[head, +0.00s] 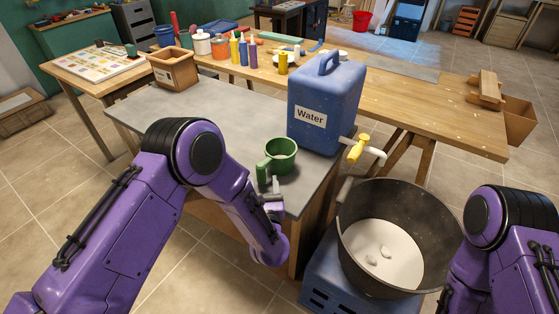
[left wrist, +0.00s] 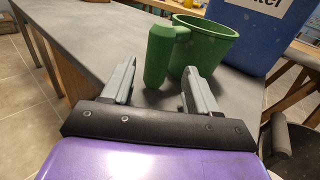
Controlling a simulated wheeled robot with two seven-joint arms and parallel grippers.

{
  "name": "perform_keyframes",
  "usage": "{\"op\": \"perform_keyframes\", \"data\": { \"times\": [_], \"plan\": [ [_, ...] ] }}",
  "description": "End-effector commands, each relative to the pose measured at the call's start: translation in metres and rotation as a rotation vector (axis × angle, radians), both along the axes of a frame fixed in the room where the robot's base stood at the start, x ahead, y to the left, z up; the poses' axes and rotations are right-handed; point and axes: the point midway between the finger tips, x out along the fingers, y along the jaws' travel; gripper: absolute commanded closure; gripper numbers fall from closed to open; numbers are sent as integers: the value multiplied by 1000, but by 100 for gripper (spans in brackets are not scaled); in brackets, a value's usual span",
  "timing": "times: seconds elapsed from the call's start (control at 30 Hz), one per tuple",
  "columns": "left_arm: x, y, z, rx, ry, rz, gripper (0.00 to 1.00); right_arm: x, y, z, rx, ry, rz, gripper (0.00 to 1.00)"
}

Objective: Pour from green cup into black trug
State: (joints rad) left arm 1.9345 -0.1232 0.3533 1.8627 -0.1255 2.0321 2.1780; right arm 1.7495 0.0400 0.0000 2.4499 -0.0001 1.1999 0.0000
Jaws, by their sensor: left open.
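The green cup (head: 281,155) stands upright on the grey tabletop near its front corner, with its handle toward me. In the left wrist view the cup (left wrist: 205,45) is just beyond my left gripper (left wrist: 160,85). The open fingers are on either side of the thick green handle (left wrist: 159,55), apart from it as far as I can see. In the head view my left gripper (head: 270,194) is at the table edge below the handle. The black trug (head: 352,237) sits lower, to the right, with white material and a few lumps inside. My right gripper is not in view.
A blue water container (head: 327,100) with a yellow tap (head: 360,148) stands right behind the cup, its spout toward the trug. The trug rests on a blue crate (head: 325,285). A wooden box (head: 173,70) and paint bottles are farther back. The grey tabletop (head: 225,110) left of the cup is clear.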

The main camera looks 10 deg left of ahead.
Motion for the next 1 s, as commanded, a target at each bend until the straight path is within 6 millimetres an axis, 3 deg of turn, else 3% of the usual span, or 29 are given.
{"op": "perform_keyframes", "data": {
  "times": [0.03,0.17,0.4,0.47,0.6,1.0],
  "plan": [
    [8,6,5,1,0,3,41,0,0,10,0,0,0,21],
    [24,12,2,0,0,3,41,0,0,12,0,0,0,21],
    [28,14,0,2,2,3,41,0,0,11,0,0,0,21],
    [28,14,0,2,2,3,57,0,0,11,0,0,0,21],
    [27,14,0,2,2,3,100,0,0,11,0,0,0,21],
    [28,14,8,1,0,4,100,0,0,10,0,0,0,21]
  ]
}}
